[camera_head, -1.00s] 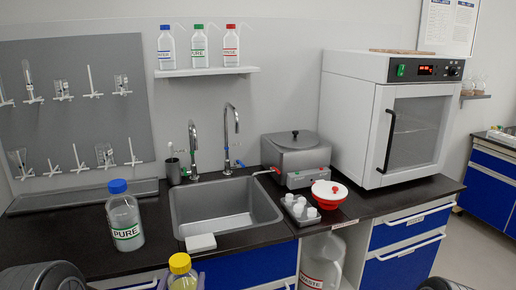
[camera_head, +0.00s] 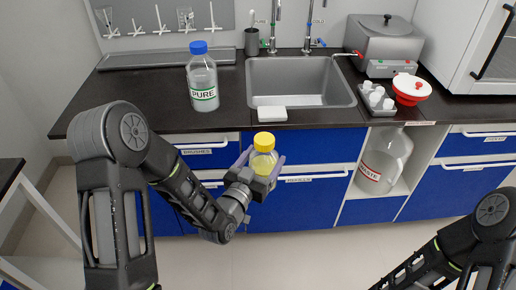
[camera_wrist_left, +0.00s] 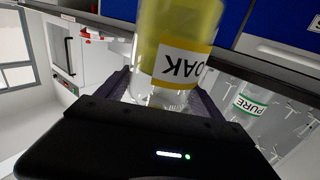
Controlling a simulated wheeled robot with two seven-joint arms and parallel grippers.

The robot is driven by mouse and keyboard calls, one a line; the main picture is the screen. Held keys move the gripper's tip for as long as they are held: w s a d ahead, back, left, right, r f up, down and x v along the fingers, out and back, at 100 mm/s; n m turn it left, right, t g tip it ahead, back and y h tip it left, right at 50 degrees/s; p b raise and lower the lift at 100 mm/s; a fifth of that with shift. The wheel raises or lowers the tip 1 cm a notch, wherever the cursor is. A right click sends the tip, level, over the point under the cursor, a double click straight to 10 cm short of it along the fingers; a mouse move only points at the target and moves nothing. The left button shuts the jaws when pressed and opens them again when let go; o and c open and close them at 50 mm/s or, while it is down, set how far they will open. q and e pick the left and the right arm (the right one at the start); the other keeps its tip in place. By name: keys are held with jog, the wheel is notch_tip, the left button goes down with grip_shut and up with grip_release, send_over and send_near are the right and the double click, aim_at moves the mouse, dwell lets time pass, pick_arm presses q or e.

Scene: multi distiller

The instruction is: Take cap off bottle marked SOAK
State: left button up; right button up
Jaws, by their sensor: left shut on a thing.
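The SOAK bottle (camera_head: 262,162) is clear with yellowish contents, a yellow label and a yellow cap (camera_head: 264,141) that is on it. My left gripper (camera_head: 257,172) is shut on the bottle's body and holds it upright in the air in front of the blue drawers. In the left wrist view the bottle (camera_wrist_left: 176,50) stands between the two fingers, its label reading "OAK" upside down, with the rest out of sight. The cap is outside that view. My right arm shows at the lower right of the head view, but its gripper is out of the picture.
A PURE bottle (camera_head: 202,80) with a blue cap stands on the black counter (camera_head: 150,98), left of the sink (camera_head: 300,82). A white block (camera_head: 272,114) lies at the sink's front edge. A WASTE jug (camera_head: 380,168) sits in an open cabinet. The floor ahead is clear.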

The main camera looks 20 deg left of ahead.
pick_arm(q)
jog(key=s+d+f+m+g+h, duration=0.3)
jog(key=s+d+h, duration=0.4)
jog(key=d, duration=0.4)
jog(key=f+m+h, duration=0.1)
jog(key=m, duration=0.1)
jog(key=shift+s+d+f+m+g, duration=0.2)
jog(key=shift+s+f+m+g, duration=0.15)
jog(key=shift+m+g, duration=0.05)
